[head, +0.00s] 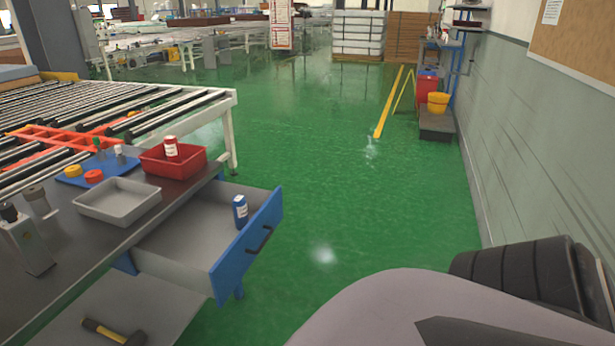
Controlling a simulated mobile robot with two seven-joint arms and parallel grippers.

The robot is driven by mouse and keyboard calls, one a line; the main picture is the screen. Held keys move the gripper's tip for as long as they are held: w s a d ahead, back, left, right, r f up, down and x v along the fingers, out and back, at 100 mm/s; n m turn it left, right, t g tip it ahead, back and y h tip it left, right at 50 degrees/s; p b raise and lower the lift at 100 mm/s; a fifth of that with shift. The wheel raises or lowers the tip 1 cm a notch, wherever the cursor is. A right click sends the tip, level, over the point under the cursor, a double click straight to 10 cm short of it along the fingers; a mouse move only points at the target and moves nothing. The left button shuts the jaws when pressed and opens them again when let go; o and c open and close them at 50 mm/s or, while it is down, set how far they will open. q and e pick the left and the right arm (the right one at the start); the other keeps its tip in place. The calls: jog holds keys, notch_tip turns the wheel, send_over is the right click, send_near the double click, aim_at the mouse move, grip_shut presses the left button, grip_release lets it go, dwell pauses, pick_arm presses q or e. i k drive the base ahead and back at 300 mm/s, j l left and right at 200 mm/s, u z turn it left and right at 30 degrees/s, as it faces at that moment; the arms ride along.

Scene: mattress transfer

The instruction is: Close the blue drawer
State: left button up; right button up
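The blue drawer (232,272) is pulled well out of the dark workbench (90,238) at the left. Its blue front carries a dark handle (259,240) and faces right, toward the green floor. A blue bottle with a white label (240,212) stands upright inside the drawer near its front. Neither gripper shows in the head view, so I cannot see whether they hold anything.
On the bench are a grey tray (118,201), a red bin (173,160) and a blue mat (98,170). A hammer (113,331) lies on the lower shelf. Rollers (100,105) stand behind. Green floor (370,215) right of the drawer is clear.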

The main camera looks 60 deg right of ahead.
aim_at(199, 247)
jog(key=z, duration=1.25)
jog(key=i+j+z, duration=0.15)
jog(key=i+j, duration=0.15)
jog(key=i, duration=0.35)
jog(key=i+j, duration=0.1)
jog(key=i, duration=0.4)
